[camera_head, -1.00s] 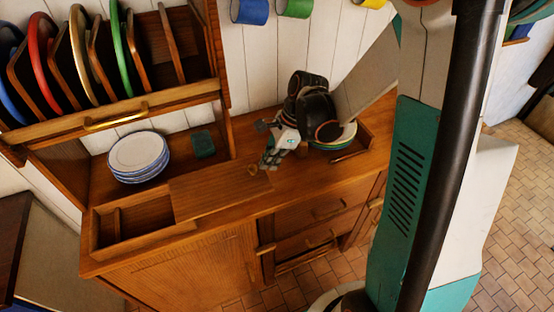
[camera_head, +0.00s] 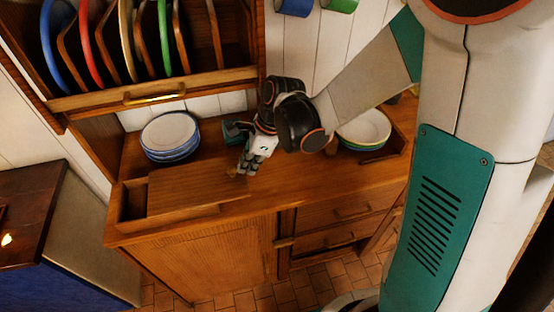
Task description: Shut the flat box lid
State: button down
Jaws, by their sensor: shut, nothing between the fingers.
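The flat wooden box (camera_head: 114,207) sits on the left end of the counter. Its wooden sliding lid (camera_head: 192,188) covers most of it, and a narrow open strip shows at the left end. A small knob (camera_head: 232,172) stands on the lid's right end. My gripper (camera_head: 243,171) is shut, pointing down beside the right of the knob; whether it touches the knob I cannot tell. The lid lies flat.
A stack of white plates (camera_head: 168,136) stands behind the box, below a rack of coloured plates (camera_head: 123,40). Bowls (camera_head: 364,129) stand at the right. The counter in front of my gripper is clear.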

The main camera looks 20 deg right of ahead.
aim_at(211, 181)
jog(key=a, duration=0.9)
jog(key=shift+a, duration=0.1)
